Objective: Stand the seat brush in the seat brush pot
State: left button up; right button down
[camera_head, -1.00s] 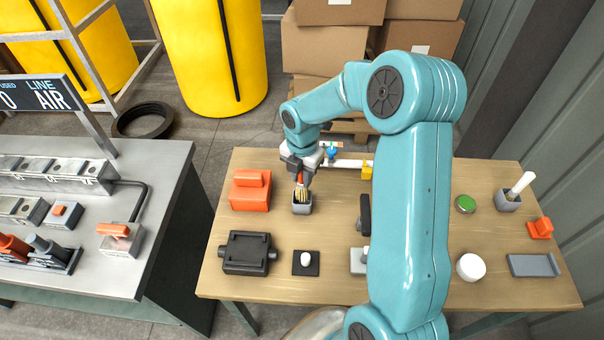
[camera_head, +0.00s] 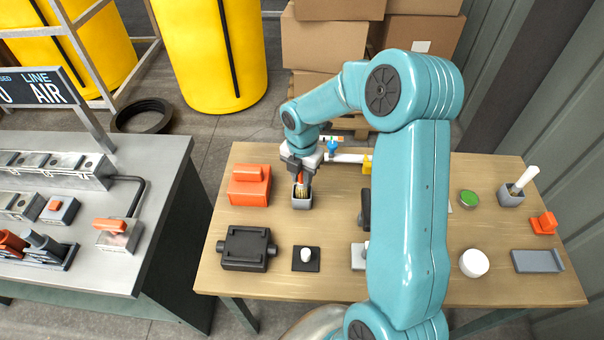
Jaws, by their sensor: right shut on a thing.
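My right gripper (camera_head: 301,172) points down over the left part of the wooden table, shut on the seat brush (camera_head: 301,190). The brush has an orange-red handle and pale bristles and stands roughly upright. Its bristle end is in the mouth of a small grey pot (camera_head: 302,203), the seat brush pot. The pot's wall hides the lower tip, so I cannot tell whether it touches the bottom. The gripper hides the top of the handle. My left gripper is out of view.
An orange block (camera_head: 249,188) stands left of the pot, with a black fixture (camera_head: 246,249) and a black pad (camera_head: 306,260) in front. A second grey pot (camera_head: 509,196) with a white-handled brush stands at the right. My right arm hides the table's middle.

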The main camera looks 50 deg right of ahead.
jog(key=shift+f+b, duration=0.85)
jog(key=shift+f, duration=0.35)
jog(key=c, duration=0.9)
grip_release()
jog(key=shift+o, duration=0.2)
notch_tip(320, 180, up, 16)
jog(key=shift+r, duration=0.15)
